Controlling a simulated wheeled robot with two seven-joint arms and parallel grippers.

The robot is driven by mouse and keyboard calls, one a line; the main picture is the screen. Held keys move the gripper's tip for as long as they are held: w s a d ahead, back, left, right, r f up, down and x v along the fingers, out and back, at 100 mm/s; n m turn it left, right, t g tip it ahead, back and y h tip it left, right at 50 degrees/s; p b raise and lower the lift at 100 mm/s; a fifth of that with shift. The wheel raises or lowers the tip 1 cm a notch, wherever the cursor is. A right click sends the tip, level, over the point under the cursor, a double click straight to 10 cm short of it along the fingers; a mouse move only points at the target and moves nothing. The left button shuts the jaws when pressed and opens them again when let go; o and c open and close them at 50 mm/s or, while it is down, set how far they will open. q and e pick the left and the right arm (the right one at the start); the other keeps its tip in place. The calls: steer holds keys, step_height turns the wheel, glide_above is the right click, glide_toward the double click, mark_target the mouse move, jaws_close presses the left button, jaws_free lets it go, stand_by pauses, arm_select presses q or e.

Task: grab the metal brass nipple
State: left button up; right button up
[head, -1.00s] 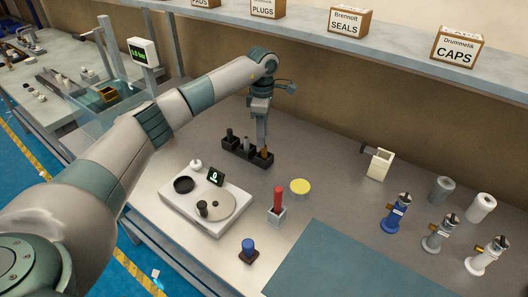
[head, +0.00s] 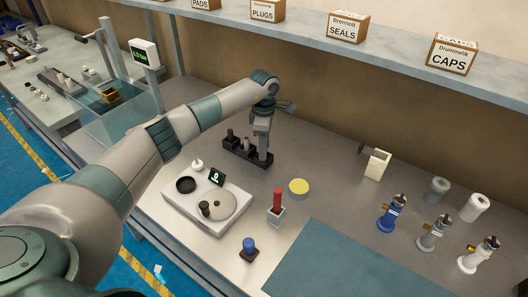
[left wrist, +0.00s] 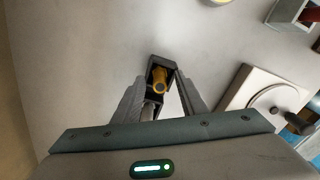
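The brass nipple (left wrist: 160,79) stands upright in the end slot of a black holder block (head: 236,152). In the left wrist view it shows as a round golden piece between my left fingers. My left gripper (left wrist: 159,78) points down over that end of the block, with its fingers apart on either side of the nipple. In the head view the left gripper (head: 263,155) hides the nipple. Whether the fingers touch it cannot be told. Two darker or grey fittings stand in the block's other slots. My right gripper is not in view.
A white scale (head: 207,200) stands in front of the block. A red-handled tool in a holder (head: 277,207), a yellow disc (head: 299,187) and a blue-topped piece (head: 249,246) are nearby. Several valve-like fittings stand at right. A shelf with labelled boxes (head: 348,27) runs above.

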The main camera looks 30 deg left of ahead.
arm_select(q)
steer(key=shift+f, duration=0.4)
steer(key=shift+c, duration=0.3)
jaws_close()
steer(key=shift+r, duration=0.1)
step_height(320, 180, up, 8)
steer(key=b, duration=0.3)
steer(key=shift+w+r+b, duration=0.1)
steer(key=shift+r+b, duration=0.1)
steer(key=shift+b, duration=0.15)
steer(key=shift+r, duration=0.8)
